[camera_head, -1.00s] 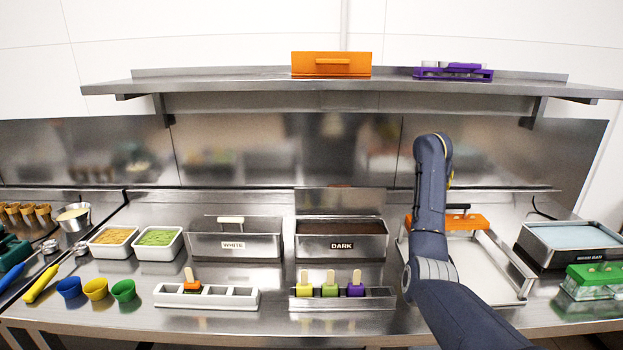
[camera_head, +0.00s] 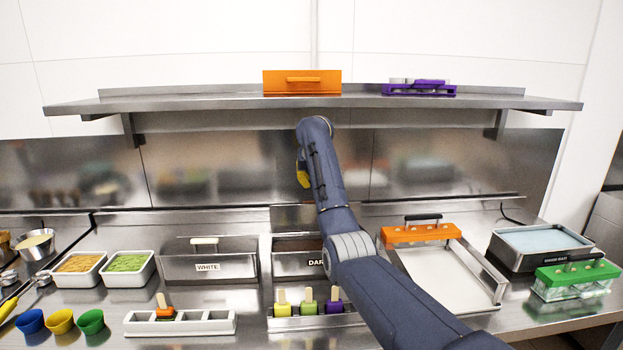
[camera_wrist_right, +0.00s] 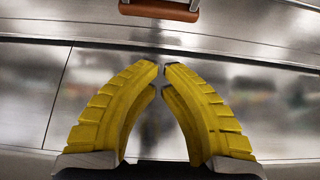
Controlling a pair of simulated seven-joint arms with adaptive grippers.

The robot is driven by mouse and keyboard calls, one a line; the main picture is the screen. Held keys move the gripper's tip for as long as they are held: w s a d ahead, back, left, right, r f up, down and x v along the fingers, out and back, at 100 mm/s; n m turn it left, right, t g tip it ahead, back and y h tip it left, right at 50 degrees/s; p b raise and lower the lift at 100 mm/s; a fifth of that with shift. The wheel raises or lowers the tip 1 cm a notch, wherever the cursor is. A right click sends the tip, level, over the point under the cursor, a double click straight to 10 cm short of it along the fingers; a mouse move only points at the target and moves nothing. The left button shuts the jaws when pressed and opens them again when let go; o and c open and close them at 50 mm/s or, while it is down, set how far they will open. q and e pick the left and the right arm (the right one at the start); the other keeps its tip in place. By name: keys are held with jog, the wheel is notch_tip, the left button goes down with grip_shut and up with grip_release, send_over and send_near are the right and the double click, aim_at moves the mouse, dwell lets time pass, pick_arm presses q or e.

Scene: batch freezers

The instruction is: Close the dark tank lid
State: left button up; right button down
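The DARK tank (camera_head: 285,262) is a steel box on the counter, partly hidden by my right arm. Its steel lid (camera_head: 288,218) stands upright at the tank's back edge, so the tank is open. My right gripper (camera_head: 303,172) has yellow fingers, above and behind the lid before the backsplash. In the right wrist view its fingertips (camera_wrist_right: 161,68) almost meet with nothing between them. A brown handle (camera_wrist_right: 160,9) on steel shows at that view's top edge, apart from the fingers; it seems to be the lid's handle. My left gripper is not in view.
The WHITE tank (camera_head: 210,268), with a lid on it, stands just left. Popsicle holders (camera_head: 180,322) stand in front. A tray with an orange bar (camera_head: 417,233) is to the right. The shelf (camera_head: 200,105) overhangs the back, above my right gripper.

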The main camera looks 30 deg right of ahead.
jog(key=shift+s+a+f, duration=0.1)
jog(key=shift+s+f, duration=0.15)
jog(key=shift+f, duration=0.8)
jog(key=shift+s+a+f, duration=0.1)
jog(key=shift+s+f, duration=0.1)
jog(key=shift+f, duration=0.85)
